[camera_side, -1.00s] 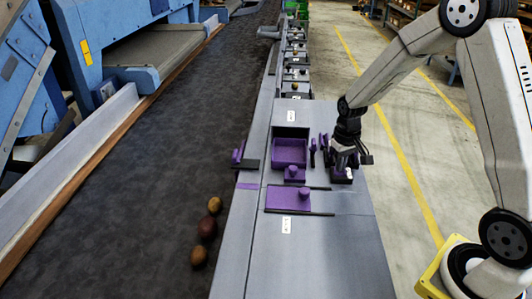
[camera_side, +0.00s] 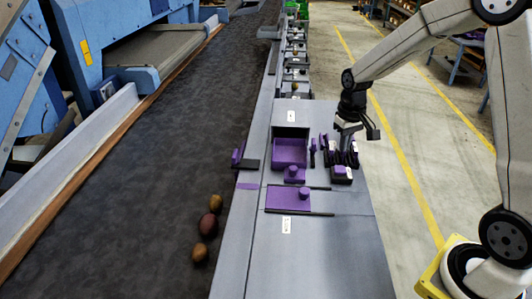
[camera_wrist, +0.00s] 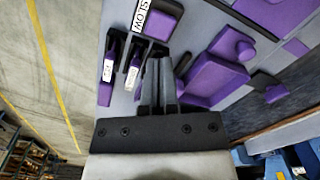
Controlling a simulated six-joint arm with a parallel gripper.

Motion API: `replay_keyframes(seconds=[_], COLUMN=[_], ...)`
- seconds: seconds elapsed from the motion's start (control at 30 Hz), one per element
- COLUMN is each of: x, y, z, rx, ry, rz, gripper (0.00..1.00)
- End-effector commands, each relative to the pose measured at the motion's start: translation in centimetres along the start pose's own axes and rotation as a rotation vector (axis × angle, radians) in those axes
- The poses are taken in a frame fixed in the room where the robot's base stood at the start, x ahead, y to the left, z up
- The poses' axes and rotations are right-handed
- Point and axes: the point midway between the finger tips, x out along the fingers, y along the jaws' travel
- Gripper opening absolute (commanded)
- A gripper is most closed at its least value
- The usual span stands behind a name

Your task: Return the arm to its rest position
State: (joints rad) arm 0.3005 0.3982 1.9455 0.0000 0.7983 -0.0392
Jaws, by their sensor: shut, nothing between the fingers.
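My gripper (camera_side: 346,146) is over the right part of the grey bench panel, just above a group of small purple controls with white labels. In the wrist view my gripper (camera_wrist: 158,62) shows its two dark fingers together with nothing between them. Two purple controls (camera_wrist: 107,82) with white labels stand left of the fingers. A purple block control (camera_wrist: 163,20) beside a SLOW label lies beyond the fingertips. In the side view a small purple control (camera_side: 341,173) sits below the gripper. I cannot tell the exact height of the fingertips above these controls.
A purple open tray (camera_side: 290,152) and a purple knobbed slide (camera_side: 289,200) are on the panel to the left. Several potatoes (camera_side: 209,225) lie on the dark belt (camera_side: 130,185). Open floor (camera_side: 415,130) is to the right of the panel.

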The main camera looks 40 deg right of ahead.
Motion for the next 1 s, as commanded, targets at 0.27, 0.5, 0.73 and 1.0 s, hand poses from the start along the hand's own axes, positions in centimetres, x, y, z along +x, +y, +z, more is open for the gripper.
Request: replay_keyframes(seconds=[0.27,0.5,0.73,1.0], x=[0.0,0.0,0.3,0.9], y=[-0.5,-3.1,-6.4,-8.6], z=[0.4,3.2,8.1,13.0], rx=[-0.01,-0.068,-0.159,-0.241], ry=[0.009,0.057,0.137,0.212], rz=[0.0,0.0,-0.009,-0.025], gripper=[0.0,0.0,0.0,0.0])
